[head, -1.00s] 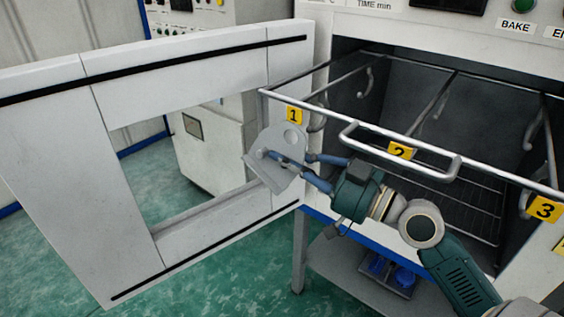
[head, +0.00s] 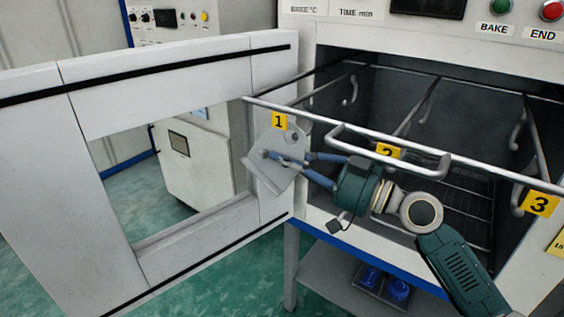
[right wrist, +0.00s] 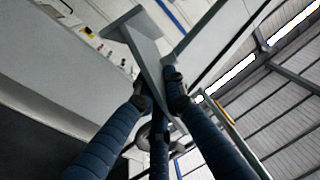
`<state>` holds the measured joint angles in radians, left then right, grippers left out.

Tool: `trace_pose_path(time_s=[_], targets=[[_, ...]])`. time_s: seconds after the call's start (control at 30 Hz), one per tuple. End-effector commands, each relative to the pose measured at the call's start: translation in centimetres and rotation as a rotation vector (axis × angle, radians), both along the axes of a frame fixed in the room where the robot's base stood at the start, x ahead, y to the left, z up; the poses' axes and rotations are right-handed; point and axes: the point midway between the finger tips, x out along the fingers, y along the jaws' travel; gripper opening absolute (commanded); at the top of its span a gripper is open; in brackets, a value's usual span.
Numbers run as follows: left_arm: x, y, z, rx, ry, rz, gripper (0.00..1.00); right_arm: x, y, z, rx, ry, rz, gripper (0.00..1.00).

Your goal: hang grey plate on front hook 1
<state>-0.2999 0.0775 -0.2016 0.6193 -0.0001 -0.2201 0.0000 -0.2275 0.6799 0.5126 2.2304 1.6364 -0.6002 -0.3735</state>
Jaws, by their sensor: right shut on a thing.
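The grey plate (head: 272,172) has a round hole near its upper corner and a bent lower edge. My right gripper (head: 277,158) is shut on it and holds it tilted in the air. In the right wrist view the plate (right wrist: 140,45) shows nearly edge-on between the blue fingers (right wrist: 158,100). The yellow label 1 (head: 279,121) hangs on the front rail (head: 330,119) and overlaps the plate's top edge. Front hook 1 is mostly hidden behind the label and plate, so I cannot tell whether the hole meets it. My left gripper is not in view.
The open oven (head: 460,110) lies behind the rail, with several hooks on its rack bars. A rail handle (head: 390,155) and labels 2 (head: 389,151) and 3 (head: 540,204) are to the right. The open white door (head: 100,190) stands close on the left.

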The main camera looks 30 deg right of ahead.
Motion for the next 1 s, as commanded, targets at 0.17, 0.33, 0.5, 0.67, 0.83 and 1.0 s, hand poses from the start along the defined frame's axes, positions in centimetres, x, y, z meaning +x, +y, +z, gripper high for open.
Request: trace_pose_path(time_s=[0.17,0.33,0.5,0.67,0.83,1.0], targets=[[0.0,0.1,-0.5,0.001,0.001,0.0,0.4,0.3,-0.8,0.1,0.0,-0.009,-0.002,0.0],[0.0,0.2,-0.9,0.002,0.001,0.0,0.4,0.5,-1.4,-0.2,0.002,-0.009,-0.002,0.0],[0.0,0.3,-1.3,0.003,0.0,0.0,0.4,0.8,-2.0,-0.6,0.002,-0.008,-0.002,0.0],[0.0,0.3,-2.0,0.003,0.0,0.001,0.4,1.0,-2.6,-0.9,-0.014,-0.015,-0.009,0.0],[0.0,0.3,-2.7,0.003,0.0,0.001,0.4,1.3,-3.2,-1.2,-0.045,-0.028,-0.027,0.0],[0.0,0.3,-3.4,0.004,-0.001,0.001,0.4,1.6,-3.9,-1.4,-0.074,-0.041,-0.045,0.0]])
